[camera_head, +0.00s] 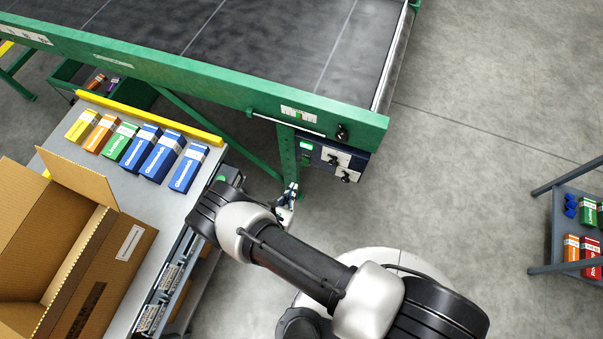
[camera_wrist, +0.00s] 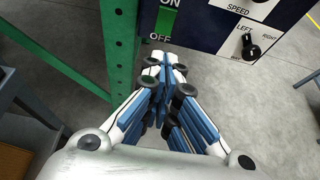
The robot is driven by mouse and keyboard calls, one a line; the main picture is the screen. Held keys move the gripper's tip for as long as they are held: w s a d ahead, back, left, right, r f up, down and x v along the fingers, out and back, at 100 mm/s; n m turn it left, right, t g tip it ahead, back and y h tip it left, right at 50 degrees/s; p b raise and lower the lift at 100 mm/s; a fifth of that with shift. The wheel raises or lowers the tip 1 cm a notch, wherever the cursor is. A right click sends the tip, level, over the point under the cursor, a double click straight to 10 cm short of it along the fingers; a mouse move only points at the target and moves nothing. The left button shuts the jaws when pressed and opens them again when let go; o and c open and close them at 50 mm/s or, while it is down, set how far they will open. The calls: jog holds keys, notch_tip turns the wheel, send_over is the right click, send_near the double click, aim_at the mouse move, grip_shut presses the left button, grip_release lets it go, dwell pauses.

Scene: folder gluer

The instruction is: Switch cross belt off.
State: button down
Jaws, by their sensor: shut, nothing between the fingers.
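A dark blue control box (camera_head: 328,157) hangs under the green belt frame in the head view. In the wrist view its panel (camera_wrist: 205,40) fills the top, with a green switch (camera_wrist: 167,20) between an ON label above and an OFF label below. Which way the switch is set I cannot tell. The large dark belt (camera_head: 270,45) lies above in the head view. My gripper (camera_head: 292,188) is shut and empty, just below and left of the box. In the wrist view my gripper (camera_wrist: 166,62) has its fingertips just below the OFF label, seemingly apart from the panel.
A black knob (camera_wrist: 251,50) marked LEFT and RIGHT sits right of the switch, below a SPEED label. A green post (camera_wrist: 108,45) stands close left. A table (camera_head: 195,205) with coloured boxes and an open carton (camera_head: 70,260) is left.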

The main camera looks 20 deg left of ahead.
aim_at(305, 162)
jog(key=r+b+x, duration=0.1)
jog(key=b+x, duration=0.1)
jog(key=x, duration=0.7)
jog(key=shift+w+b, duration=0.35)
jog(key=shift+w, duration=0.15)
jog(key=shift+d+f, duration=0.1)
jog(key=shift+d, duration=0.1)
